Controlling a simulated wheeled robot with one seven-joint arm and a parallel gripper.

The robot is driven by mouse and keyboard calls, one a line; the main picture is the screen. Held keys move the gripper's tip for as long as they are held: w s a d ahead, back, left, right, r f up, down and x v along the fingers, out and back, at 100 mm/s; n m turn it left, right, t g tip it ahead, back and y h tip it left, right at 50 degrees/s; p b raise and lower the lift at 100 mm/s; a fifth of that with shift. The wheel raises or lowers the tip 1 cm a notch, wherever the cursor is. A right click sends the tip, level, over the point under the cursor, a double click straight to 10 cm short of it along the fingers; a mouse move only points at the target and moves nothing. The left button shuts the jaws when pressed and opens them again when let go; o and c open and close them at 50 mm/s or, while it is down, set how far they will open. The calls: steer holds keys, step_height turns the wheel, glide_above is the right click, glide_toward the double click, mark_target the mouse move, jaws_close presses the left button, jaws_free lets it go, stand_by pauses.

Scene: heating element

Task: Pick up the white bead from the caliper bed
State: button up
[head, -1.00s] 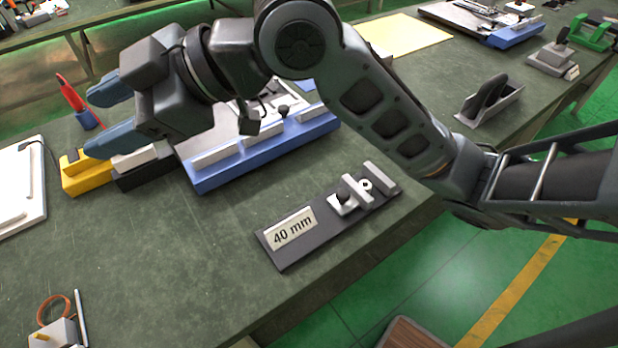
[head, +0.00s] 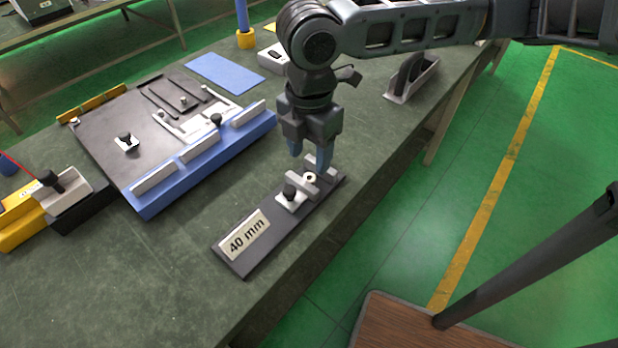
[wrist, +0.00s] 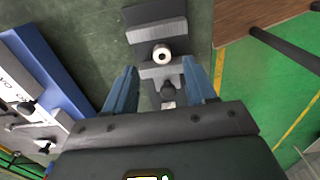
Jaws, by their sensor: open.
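The white bead (head: 311,178), a small ring with a dark hole, sits on the dark caliper bed (head: 277,222) between two grey jaw blocks. The bed carries a "40 mm" label. My gripper (head: 309,160) points down, open and empty, just above the jaw end of the bed. In the wrist view the bead (wrist: 162,53) lies just ahead of my gripper's (wrist: 163,76) spread fingertips, roughly centred between them. The bead touches or nearly touches the nearer jaw (wrist: 160,70). I cannot tell the exact height of the fingertips above it.
A blue-edged fixture plate (head: 100,150) lies to the left of the bed. A yellow and black block (head: 25,215) is at the far left. A grey holder (head: 412,80) stands behind, to the right. The bench's right edge runs close beside the bed.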

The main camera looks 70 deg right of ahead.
mark_target(310, 171)
steer(key=shift+s+f+p, duration=0.15)
steer(key=shift+f+p, duration=0.2)
steer(key=shift+f, duration=2.4)
steer(key=shift+c, duration=0.5)
jaws_close()
steer(key=shift+r, duration=0.1)
